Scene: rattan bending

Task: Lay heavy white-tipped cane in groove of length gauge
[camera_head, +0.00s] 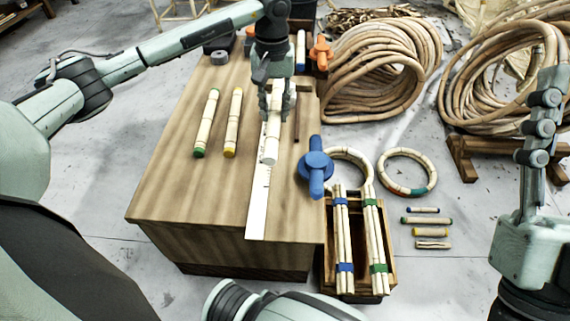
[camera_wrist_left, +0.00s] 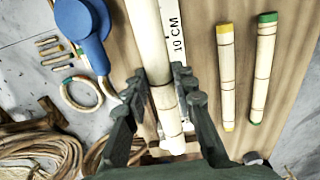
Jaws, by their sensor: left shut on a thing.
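My left gripper (camera_head: 275,112) is shut on a thick pale cane (camera_head: 272,140) above the wooden bench. The cane has a white end and also shows in the left wrist view (camera_wrist_left: 163,95), running lengthwise between the fingers. The length gauge's white scale strip (camera_head: 258,205) lies beneath the cane and runs to the bench's front edge; its "10 CM" mark shows in the left wrist view (camera_wrist_left: 177,42). The cane and gripper hide part of the gauge, and I cannot tell whether the cane touches it. My right gripper (camera_head: 546,100) is at the right, away from the bench; its opening is unclear.
A green-tipped cane (camera_head: 206,123) and a yellow-tipped cane (camera_head: 233,122) lie left of the gauge. A blue clamp (camera_head: 317,166) sits at the bench's right edge, an orange one (camera_head: 320,53) further back. A crate (camera_head: 327,270) of bundled canes stands beside the bench. The bench's front left is clear.

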